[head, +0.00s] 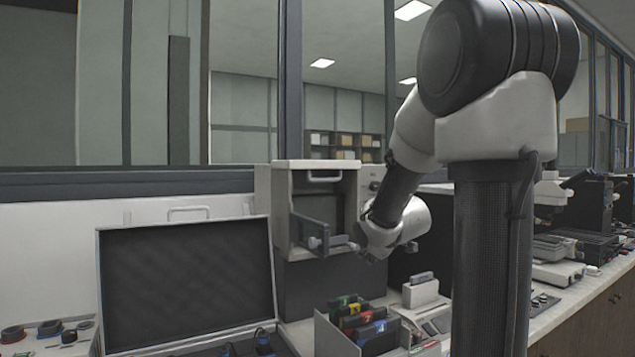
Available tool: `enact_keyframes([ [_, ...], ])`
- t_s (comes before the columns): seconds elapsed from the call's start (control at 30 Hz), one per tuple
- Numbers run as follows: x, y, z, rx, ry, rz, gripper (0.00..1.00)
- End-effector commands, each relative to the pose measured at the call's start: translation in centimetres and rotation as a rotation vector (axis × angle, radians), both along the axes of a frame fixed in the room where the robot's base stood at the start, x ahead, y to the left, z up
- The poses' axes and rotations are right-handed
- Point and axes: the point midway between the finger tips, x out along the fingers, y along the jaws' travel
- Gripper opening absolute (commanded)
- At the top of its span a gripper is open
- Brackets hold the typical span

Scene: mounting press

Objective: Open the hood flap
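The mounting press (265,205) is a pale box-shaped unit on a dark base in the middle of the head view. Its front has a recessed dark opening with a pale bar handle (325,178) at the top. A dark grey panel, apparently the hood flap (310,231), stands at an angle across the lower left of the opening, its right edge toward me. My gripper (358,243) is just right of the panel, in front of the press. A pale grey bar lies between them; I cannot tell whether it is a handle or a finger. The fingertips are too small to read.
An open case with a dark lid (185,285) stands at the front left. A grey holder with coloured-label items (362,322) and a pale block (420,291) stand below my gripper. Equipment (560,250) lines the counter at right. Glass partitions stand behind.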

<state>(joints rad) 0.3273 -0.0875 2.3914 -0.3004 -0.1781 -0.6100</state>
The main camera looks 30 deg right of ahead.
Motion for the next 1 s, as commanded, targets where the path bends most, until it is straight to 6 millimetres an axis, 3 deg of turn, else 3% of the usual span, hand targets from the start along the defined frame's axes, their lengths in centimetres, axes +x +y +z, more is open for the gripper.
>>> enact_keyframes([
  [0.03,2.5,0.0,1.9,-0.107,-0.093,0.087,0.21],
  [0.13,5.9,1.5,7.5,-0.342,-0.305,0.251,0.21],
  [0.2,6.7,2.9,11.6,-0.492,-0.441,0.326,0.21],
  [0.33,6.7,4.8,16.2,-0.695,-0.605,0.394,0.21],
  [0.4,6.5,5.3,17.4,-0.764,-0.647,0.405,0.21],
  [0.53,7.3,5.3,17.8,-0.804,-0.646,0.411,0.21],
  [0.8,11.7,5.5,18.6,-0.8,-0.645,0.409,0.21],
  [1.0,13.8,5.6,19.0,-0.799,-0.644,0.409,0.21],
])
